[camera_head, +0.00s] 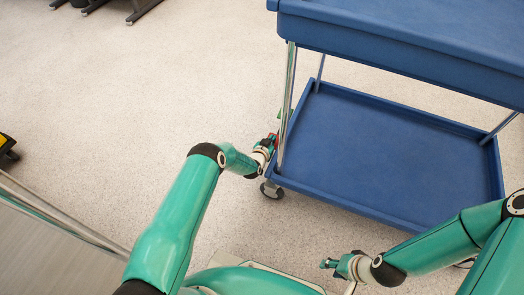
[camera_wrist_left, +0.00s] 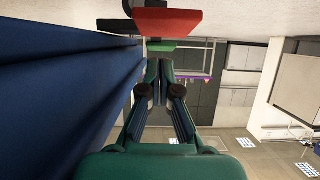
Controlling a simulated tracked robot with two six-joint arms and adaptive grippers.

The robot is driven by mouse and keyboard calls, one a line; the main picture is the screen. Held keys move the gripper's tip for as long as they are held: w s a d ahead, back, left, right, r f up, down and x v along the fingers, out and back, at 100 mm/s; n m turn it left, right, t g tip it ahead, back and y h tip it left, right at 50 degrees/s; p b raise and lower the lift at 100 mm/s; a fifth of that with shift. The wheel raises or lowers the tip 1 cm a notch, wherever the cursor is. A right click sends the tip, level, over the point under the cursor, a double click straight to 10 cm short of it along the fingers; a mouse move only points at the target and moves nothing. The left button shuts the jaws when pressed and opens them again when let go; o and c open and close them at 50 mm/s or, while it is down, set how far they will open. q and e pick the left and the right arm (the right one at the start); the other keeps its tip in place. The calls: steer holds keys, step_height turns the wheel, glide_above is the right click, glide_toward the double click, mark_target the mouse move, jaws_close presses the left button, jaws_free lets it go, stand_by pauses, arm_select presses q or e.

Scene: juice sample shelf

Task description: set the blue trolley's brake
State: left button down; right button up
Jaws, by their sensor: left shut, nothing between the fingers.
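The blue trolley (camera_head: 395,150) stands at the right in the head view, with a lower shelf, chrome posts and a caster (camera_head: 271,190) at its near left corner. My left gripper (camera_head: 271,141) is beside the trolley's left side, by the near left post. In the left wrist view its fingers (camera_wrist_left: 159,72) are shut and empty. Beyond the fingertips there are a flat red tab (camera_wrist_left: 167,22) and a smaller green tab (camera_wrist_left: 161,45). The trolley's blue side (camera_wrist_left: 60,85) fills the left of that view. My right gripper (camera_head: 332,264) is low in front of the trolley, too small to read.
Open speckled floor (camera_head: 120,110) lies to the left of the trolley. Dark furniture legs (camera_head: 140,10) stand at the far left. A yellow and black object (camera_head: 7,146) and a metal rail (camera_head: 60,212) are at the left edge. Cabinets (camera_wrist_left: 245,70) show in the left wrist view.

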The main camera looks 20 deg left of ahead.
arm_select(q)
steer(key=s+r+p, duration=0.1)
steer(key=s+p, duration=0.2)
steer(key=s, duration=0.6)
steer(key=shift+s+a+r, duration=0.2)
steer(key=shift+s+a, duration=0.05)
steer(key=shift+s, duration=0.15)
steer(key=shift+s, duration=0.1)
